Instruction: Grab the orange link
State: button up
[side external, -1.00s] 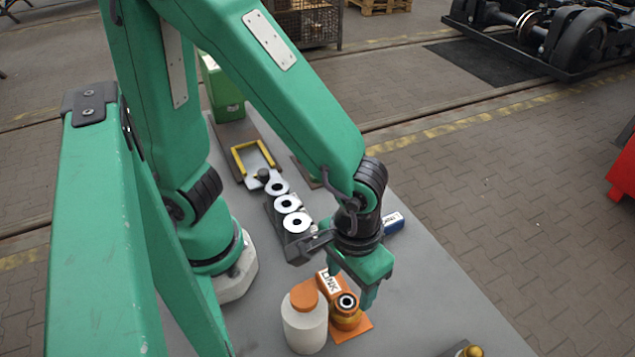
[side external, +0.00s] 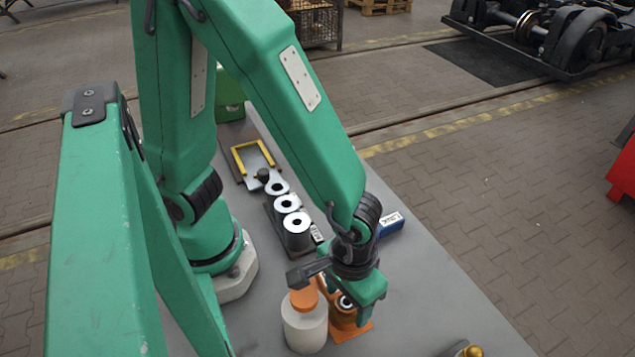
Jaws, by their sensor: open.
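The orange link (side external: 334,299) stands on a small orange base plate (side external: 352,333), right beside a white jar. It is mostly hidden behind my gripper, and its label no longer shows. My gripper (side external: 352,306) is open and points down directly over the link, with one green finger hanging on the right side of it. The other finger is hard to make out. I cannot tell whether the fingers touch the link.
The white jar with an orange lid (side external: 304,330) stands close on the left. A blue link (side external: 390,225) lies behind. A dark holder with several silver rings (side external: 296,232), a yellow frame (side external: 254,160) and a green box (side external: 229,100) stand further back. The table's right side is mostly clear.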

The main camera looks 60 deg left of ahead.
jog(key=shift+c, duration=0.2)
grip_shut()
jog(key=shift+r, duration=0.2)
notch_tip(320, 180, up, 18)
dwell(1.0)
jog(key=shift+f, duration=0.1)
dwell(0.3)
